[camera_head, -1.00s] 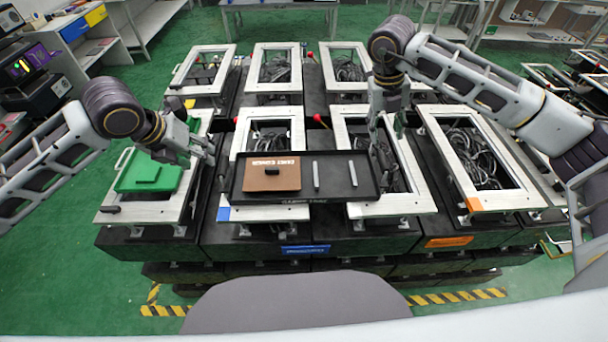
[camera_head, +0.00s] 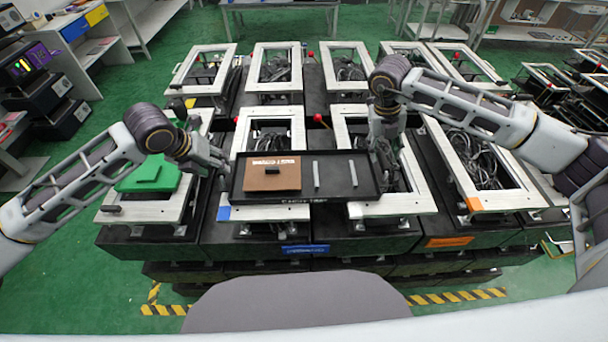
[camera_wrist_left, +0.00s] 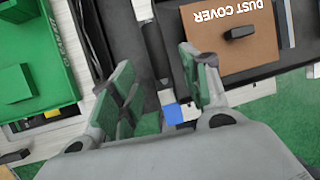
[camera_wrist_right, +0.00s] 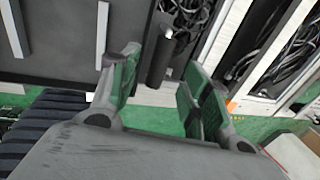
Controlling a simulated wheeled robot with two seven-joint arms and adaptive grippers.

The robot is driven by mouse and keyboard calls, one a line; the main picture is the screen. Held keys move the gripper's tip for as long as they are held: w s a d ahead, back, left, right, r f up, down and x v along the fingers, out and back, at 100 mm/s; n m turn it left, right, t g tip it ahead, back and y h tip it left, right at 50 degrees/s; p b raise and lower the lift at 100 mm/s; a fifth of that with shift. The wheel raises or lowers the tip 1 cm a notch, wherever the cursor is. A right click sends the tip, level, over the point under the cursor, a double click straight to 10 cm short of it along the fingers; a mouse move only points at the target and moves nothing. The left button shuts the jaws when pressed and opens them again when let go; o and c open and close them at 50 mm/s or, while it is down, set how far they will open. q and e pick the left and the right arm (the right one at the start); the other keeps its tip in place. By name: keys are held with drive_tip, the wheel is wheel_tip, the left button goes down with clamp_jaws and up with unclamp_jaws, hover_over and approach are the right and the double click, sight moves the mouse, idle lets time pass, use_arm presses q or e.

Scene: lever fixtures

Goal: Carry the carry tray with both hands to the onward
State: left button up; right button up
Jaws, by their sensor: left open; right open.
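The black carry tray (camera_head: 335,188) rests level across the two middle white frames. It holds a brown dust cover (camera_head: 272,180) and two grey bars (camera_head: 334,174). My left gripper (camera_head: 218,165) is open at the tray's left end; in the left wrist view a dark handle bar (camera_wrist_left: 157,48) lies between its fingers, just beyond the tips. My right gripper (camera_head: 379,150) is open at the tray's right end; the right wrist view shows another dark handle (camera_wrist_right: 159,60) between its fingers. Neither gripper is closed on a handle. No place marked onward is readable.
A green block (camera_head: 150,177) sits on the left white frame. Cable-filled white frames stand behind and to the right (camera_head: 477,165). Red-knobbed levers (camera_head: 318,118) rise behind the tray. Blue (camera_head: 305,249) and orange (camera_head: 448,241) labels mark the front.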

sight(383, 159)
use_arm(q)
drive_tip(key=shift+x, duration=3.05)
use_arm(e)
drive_tip(key=shift+d+f, duration=0.2)
drive_tip(key=shift+f, duration=0.8)
drive_tip(key=shift+d+f, duration=0.2)
drive_tip(key=shift+f, duration=0.8)
drive_tip(key=shift+d+f, duration=0.2)
drive_tip(key=shift+f, duration=0.8)
use_arm(q)
clamp_jaws()
use_arm(e)
clamp_jaws()
use_arm(q)
drive_tip(key=shift+r, duration=0.1)
use_arm(e)
drive_tip(key=shift+r, duration=0.1)
